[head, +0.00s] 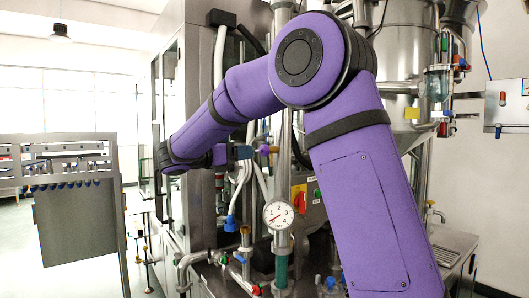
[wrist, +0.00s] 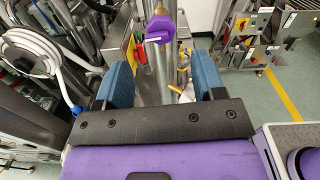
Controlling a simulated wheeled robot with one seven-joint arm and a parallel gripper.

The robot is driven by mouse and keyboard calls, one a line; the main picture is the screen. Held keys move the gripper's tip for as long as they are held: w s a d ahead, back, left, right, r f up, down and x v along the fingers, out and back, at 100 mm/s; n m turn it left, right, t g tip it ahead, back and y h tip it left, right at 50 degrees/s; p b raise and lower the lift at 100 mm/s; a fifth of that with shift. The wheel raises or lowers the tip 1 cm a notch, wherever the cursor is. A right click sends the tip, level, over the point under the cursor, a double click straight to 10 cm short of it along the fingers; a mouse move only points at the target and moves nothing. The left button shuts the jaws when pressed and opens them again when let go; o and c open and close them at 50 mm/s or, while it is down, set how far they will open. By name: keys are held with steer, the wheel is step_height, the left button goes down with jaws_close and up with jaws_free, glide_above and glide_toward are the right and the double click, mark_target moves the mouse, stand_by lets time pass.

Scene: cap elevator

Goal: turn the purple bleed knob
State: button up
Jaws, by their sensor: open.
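The purple bleed knob (wrist: 160,27) has a pale bar across its face and a yellow-orange part behind it. In the wrist view it is at the top centre, beyond my fingertips and roughly in line with the gap between them. In the head view a small purple knob (head: 264,149) with a yellow end shows just right of my gripper (head: 243,152). My gripper (wrist: 163,68) has two blue fingers spread apart with nothing between them. It appears apart from the knob. My purple arm hides part of the machine in the head view.
A vertical metal pipe (wrist: 161,75) runs below the knob. A looped white hose (wrist: 30,48) is at left. A pressure gauge (head: 278,214) and several valves sit lower on the machine. A steel rack (head: 75,215) stands at far left.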

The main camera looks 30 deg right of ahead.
mark_target(262, 151)
steer(key=d, duration=1)
steer(key=shift+w+d, duration=0.1)
steer(key=c, duration=0.9)
